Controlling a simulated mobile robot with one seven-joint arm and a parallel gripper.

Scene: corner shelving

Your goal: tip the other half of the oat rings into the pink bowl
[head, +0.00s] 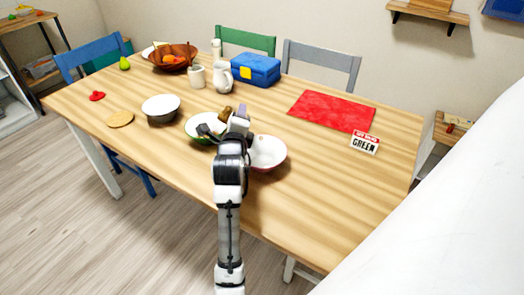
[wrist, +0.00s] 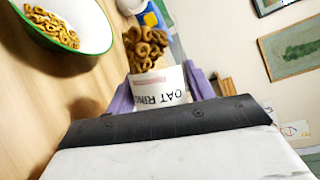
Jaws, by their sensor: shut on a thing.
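My gripper (wrist: 166,92), with purple fingers, is shut on a white container (wrist: 160,88) lettered "OAT RIN…". Oat rings (wrist: 146,44) show at its mouth. In the head view my gripper (head: 238,118) is above the table, between and slightly behind the two near bowls. The pink bowl (head: 270,153), white inside with a pink rim, is just right of my arm; its visible inside looks empty, and my arm hides its left part. The green-rimmed bowl (head: 194,130) is left of my arm; the wrist view shows oat rings (wrist: 54,28) inside it.
A white bowl with a dark outside (head: 160,109) and a round tan mat (head: 120,119) lie left. A pitcher (head: 222,77), mug (head: 196,76) and blue lunchbox (head: 256,70) stand behind. A red mat (head: 332,111) and a "GREEN" sign (head: 364,143) are right. The front right table is clear.

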